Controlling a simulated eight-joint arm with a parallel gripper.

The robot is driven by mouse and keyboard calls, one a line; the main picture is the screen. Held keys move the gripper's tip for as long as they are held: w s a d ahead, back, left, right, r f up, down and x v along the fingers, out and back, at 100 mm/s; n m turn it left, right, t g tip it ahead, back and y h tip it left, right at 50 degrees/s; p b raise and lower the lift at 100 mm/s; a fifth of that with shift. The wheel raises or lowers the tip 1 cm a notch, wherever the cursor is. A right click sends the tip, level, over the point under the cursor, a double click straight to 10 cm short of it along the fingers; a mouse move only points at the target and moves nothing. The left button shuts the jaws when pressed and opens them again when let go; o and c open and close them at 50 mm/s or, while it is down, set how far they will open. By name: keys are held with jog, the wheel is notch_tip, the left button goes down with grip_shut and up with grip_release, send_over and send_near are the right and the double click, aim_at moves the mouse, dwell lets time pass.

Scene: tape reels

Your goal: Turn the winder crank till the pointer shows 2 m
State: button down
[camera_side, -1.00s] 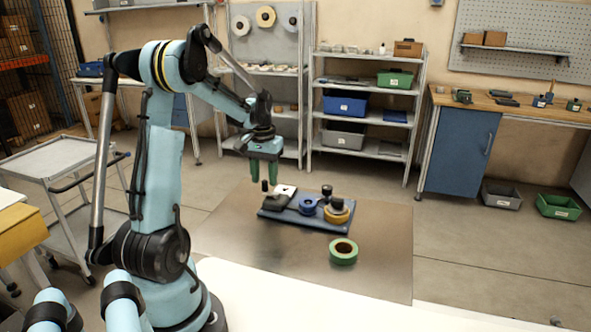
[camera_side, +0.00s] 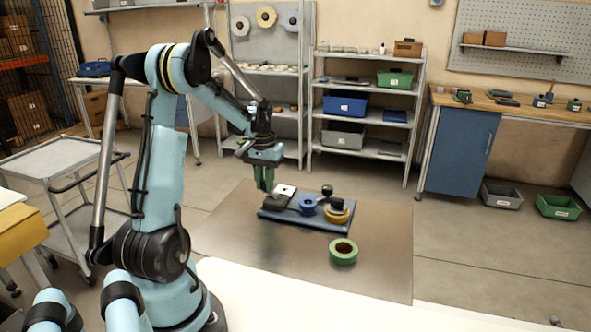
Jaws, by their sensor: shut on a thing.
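The winder is a blue base board (camera_side: 312,219) on the grey table mat. At its left end is a dark block (camera_side: 275,203) with a white dial plate (camera_side: 285,191); the pointer and its reading are too small to make out. A blue reel (camera_side: 307,206) sits mid-board and a yellow reel (camera_side: 337,216) at the right end, with black knobs near it. My gripper (camera_side: 265,188) points down at the board's left end, its green fingers shut on the crank's dark knob, which they hide.
A green tape roll (camera_side: 343,251) lies on the mat (camera_side: 385,240) in front of the board, to the right. Shelves (camera_side: 365,115) stand well behind.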

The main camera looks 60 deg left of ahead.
dwell(0.3)
jog(key=shift+w+a, duration=0.35)
jog(key=shift+w, duration=0.25)
jog(key=shift+w, duration=0.75)
